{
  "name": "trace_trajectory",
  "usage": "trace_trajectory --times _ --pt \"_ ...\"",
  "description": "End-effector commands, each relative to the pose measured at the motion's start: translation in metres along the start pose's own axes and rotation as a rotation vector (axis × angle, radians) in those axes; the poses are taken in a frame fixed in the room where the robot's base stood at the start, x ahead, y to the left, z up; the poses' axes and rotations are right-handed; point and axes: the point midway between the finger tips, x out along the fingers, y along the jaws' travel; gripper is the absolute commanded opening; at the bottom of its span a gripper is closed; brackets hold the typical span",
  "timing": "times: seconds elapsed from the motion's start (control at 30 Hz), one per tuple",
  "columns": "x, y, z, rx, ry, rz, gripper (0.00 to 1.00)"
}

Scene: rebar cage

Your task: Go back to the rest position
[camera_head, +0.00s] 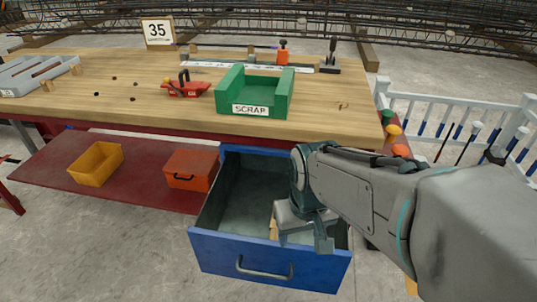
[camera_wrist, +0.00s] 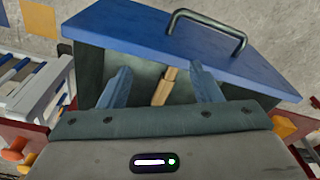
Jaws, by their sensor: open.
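My gripper (camera_head: 308,232) is over the right part of an open blue drawer (camera_head: 240,251), pointing down. In the wrist view its two fingers (camera_wrist: 163,85) are spread apart. A light wooden piece (camera_wrist: 165,86) lies in the drawer and shows between the fingers, with no finger visibly touching it. In the head view only a bit of this wooden piece (camera_head: 273,228) shows beside my gripper. The drawer front with its metal handle (camera_wrist: 208,30) is at the top of the wrist view. My arm hides the drawer's right side.
The wooden workbench (camera_head: 150,110) above the drawer bears a green SCRAP bin (camera_head: 254,92), a red clamp-like tool (camera_head: 185,88) and a 35 sign (camera_head: 158,32). A yellow bin (camera_head: 95,163) and an orange box (camera_head: 190,170) sit on the lower shelf. A white railing (camera_head: 455,105) stands at right.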

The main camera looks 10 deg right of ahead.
Motion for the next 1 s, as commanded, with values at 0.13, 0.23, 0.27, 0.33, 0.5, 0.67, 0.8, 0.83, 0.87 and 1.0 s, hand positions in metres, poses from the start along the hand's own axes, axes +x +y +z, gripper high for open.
trace_trajectory --times 0.13,0.23,0.27,0.33,0.5,0.67,0.8,0.83,0.87,1.0 --pt "-0.028 0.0 -0.005 0.007 0.015 -0.003 0.58" --pt "-0.057 0.001 -0.01 0.014 0.031 -0.006 0.58" --pt "-0.067 0.001 -0.012 0.016 0.036 -0.007 0.58" --pt "-0.087 0.001 -0.015 0.02 0.047 -0.008 0.58" --pt "-0.136 0.001 -0.02 0.026 0.071 -0.007 0.58" --pt "-0.181 0.001 -0.025 0.032 0.093 -0.007 0.58" --pt "-0.221 0.001 -0.029 0.034 0.113 -0.005 0.58" --pt "-0.229 0.001 -0.029 0.034 0.116 -0.004 0.58" --pt "-0.236 0.001 -0.03 0.034 0.119 -0.003 0.58" --pt "-0.262 0.0 -0.031 0.034 0.131 0.0 0.58"
